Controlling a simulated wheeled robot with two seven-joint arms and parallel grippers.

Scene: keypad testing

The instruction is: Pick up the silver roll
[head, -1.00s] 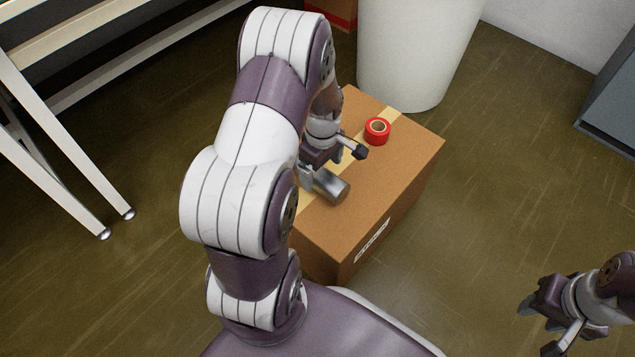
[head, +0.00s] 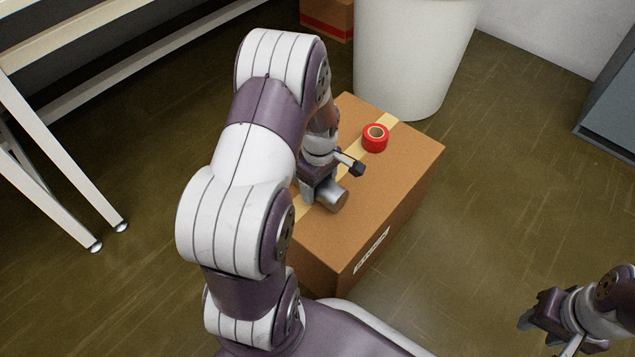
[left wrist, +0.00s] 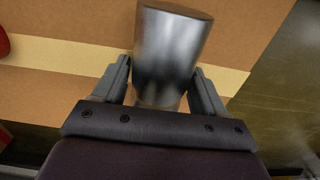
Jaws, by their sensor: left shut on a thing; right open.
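The silver roll (head: 331,197) is a shiny metallic cylinder at the top of the cardboard box, near its front left side. In the left wrist view the silver roll (left wrist: 170,50) stands between my left gripper's two fingers (left wrist: 160,82), which press on it from both sides. My left gripper (head: 322,192) is shut on the silver roll; in the head view my arm partly hides the grip. I cannot tell whether the roll still touches the box. My right gripper (head: 538,325) is open and empty over the floor at the lower right.
A table with pale legs (head: 60,170) is at the left, a grey cabinet (head: 610,115) at the right.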

